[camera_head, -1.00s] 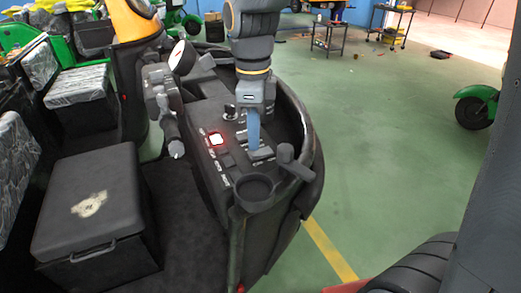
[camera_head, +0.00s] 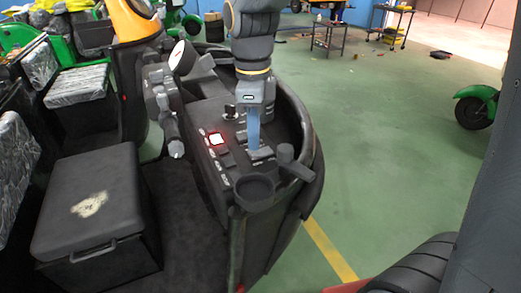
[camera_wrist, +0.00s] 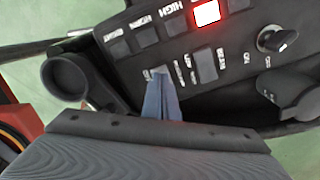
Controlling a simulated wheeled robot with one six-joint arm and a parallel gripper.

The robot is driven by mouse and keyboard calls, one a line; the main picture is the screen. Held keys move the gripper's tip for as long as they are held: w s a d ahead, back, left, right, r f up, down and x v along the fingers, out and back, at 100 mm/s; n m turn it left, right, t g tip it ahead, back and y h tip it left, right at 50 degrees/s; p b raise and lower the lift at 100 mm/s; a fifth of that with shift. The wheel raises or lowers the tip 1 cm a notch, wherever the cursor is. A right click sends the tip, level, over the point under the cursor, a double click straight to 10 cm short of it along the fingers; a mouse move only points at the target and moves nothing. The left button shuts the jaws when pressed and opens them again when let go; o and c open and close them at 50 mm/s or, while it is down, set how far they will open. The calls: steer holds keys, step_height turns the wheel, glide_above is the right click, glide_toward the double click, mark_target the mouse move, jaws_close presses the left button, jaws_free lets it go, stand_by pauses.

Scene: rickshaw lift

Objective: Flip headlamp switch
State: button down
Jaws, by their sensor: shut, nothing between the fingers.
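The dark dashboard panel (camera_head: 226,162) of the vehicle carries two rows of rocker switches. One switch (camera_head: 216,139) glows red and white; it also shows at the top of the wrist view (camera_wrist: 206,13). My gripper (camera_head: 253,148) points down at the panel, its blue fingers shut and empty. In the wrist view the fingertips (camera_wrist: 161,76) are at a dark rocker switch (camera_wrist: 159,71) and partly cover it. Another rocker (camera_wrist: 205,63) stands to its right. I cannot tell which label marks the headlamp switch, or whether the fingertips touch the rocker.
A key knob (camera_wrist: 278,40) sits right of the switches in the wrist view. A round cup holder (camera_head: 254,189) and a lever knob (camera_head: 286,153) are close to my gripper. The handlebar (camera_head: 165,110) stands left of the panel. Green floor (camera_head: 390,150) is open to the right.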

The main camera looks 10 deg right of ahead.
steer(key=shift+f+b, duration=0.3)
steer(key=shift+f, duration=0.5)
stand_by(0.8)
steer(key=shift+r, duration=0.1)
step_height(320, 180, up, 7)
steer(key=p, duration=0.7)
stand_by(0.6)
